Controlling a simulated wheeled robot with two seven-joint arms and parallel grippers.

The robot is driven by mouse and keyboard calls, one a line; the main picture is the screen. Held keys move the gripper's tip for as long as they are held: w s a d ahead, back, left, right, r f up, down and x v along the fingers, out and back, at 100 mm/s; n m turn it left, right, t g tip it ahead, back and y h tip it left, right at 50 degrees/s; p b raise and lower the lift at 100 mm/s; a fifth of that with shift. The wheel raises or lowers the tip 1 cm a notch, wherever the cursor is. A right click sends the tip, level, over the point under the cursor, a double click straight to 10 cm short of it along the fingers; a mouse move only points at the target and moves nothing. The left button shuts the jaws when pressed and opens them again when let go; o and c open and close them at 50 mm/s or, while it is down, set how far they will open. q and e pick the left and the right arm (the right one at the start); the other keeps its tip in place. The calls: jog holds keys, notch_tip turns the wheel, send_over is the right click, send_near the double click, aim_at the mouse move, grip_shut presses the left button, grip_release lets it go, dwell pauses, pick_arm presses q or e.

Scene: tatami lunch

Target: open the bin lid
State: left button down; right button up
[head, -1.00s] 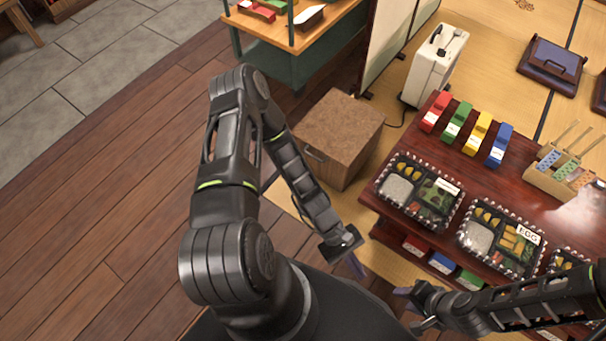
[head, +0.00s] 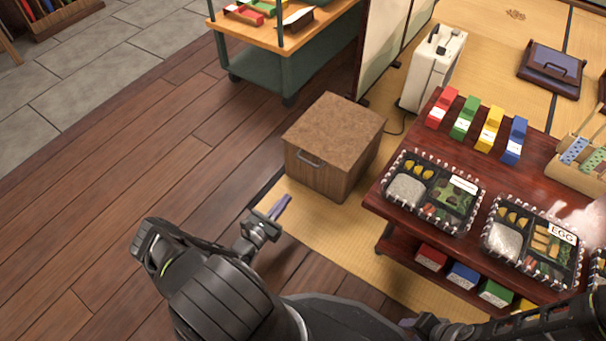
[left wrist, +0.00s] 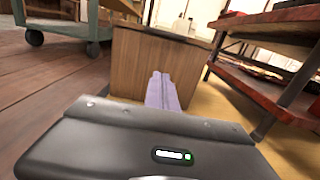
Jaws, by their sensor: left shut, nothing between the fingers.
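The bin (head: 335,147) is a wooden box with a brown cork-like lid (head: 337,128) lying flat and closed on top. A metal handle (head: 310,159) sits on its front-left face near the upper edge. My left gripper (head: 281,206) is shut and empty, low in front of the bin and apart from it. In the left wrist view the shut purple fingers (left wrist: 161,92) point at the bin's wooden side (left wrist: 150,62); the handle does not show there. My right gripper (head: 425,325) is at the bottom edge of the head view, too small and partly hidden to judge.
A red-brown table (head: 376,203) with bento boxes (head: 433,190) and coloured blocks stands right of the bin. A white case (head: 434,70) and a folding screen (head: 385,45) are behind it. A green cart (head: 262,75) stands beyond. The wooden floor on the left is clear.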

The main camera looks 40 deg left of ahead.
pick_arm(q)
jog(key=shift+w, duration=0.1)
jog(key=w+r+b, duration=0.3)
jog(key=w+r, duration=0.1)
jog(key=w, duration=0.6)
jog(key=shift+w+r+b, duration=0.15)
jog(key=shift+w+b, duration=0.2)
